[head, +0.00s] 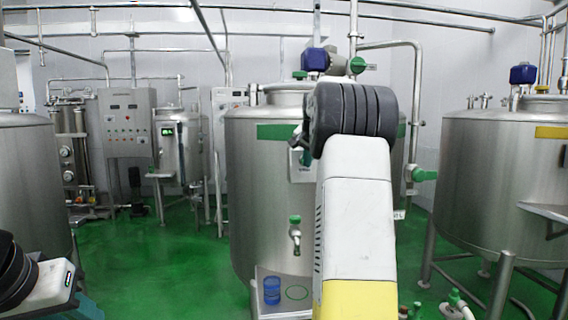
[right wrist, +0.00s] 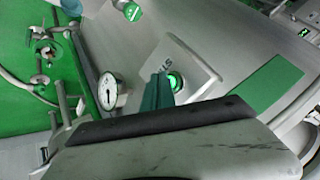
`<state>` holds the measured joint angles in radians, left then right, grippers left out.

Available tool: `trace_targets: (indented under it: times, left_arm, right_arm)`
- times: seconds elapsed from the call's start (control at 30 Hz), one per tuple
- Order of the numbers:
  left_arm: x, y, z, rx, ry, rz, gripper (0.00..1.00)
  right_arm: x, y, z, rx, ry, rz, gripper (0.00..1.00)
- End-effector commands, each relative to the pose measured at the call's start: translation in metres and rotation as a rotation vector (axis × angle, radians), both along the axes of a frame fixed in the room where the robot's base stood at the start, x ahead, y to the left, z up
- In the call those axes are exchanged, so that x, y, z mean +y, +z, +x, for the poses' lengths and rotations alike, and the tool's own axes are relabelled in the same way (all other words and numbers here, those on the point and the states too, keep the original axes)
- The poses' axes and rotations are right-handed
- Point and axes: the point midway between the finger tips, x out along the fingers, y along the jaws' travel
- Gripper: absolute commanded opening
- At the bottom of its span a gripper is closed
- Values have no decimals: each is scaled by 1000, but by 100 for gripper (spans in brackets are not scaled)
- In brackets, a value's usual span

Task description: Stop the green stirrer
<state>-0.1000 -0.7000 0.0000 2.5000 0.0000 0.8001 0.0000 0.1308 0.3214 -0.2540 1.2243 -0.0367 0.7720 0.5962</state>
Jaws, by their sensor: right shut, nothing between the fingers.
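The tank with the green band (head: 277,131) stands in the middle of the head view, partly hidden by my right arm. Its pale control plate (head: 301,168) shows just left of that arm. In the right wrist view the plate (right wrist: 188,62) carries partly hidden lettering and a round button lit green (right wrist: 176,81). My right gripper (right wrist: 158,92) is shut and empty, its teal fingers pointing at the plate beside the button, overlapping its left edge in the picture. Whether they touch it I cannot tell. My left arm shows at lower left in the head view; its fingers do not show.
A round gauge (right wrist: 110,91) sits on the tank close to my right fingers. A tap with a green handle (head: 295,236) is above a shelf with a blue cup (head: 272,290). A tank with a yellow band (head: 552,132) stands at right. Green floor is open at left.

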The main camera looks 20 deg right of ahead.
Motion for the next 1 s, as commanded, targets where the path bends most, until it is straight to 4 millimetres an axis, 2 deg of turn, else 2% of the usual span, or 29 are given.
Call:
trace_targets:
  times: [0.67,1.0]
  left_arm:
    - [0,0,0,0,0,0,36]
    - [0,0,0,0,0,0,36]
  right_arm:
    - [-2,-1,8,1,0,0,0]
    - [0,0,2,0,0,0,0]
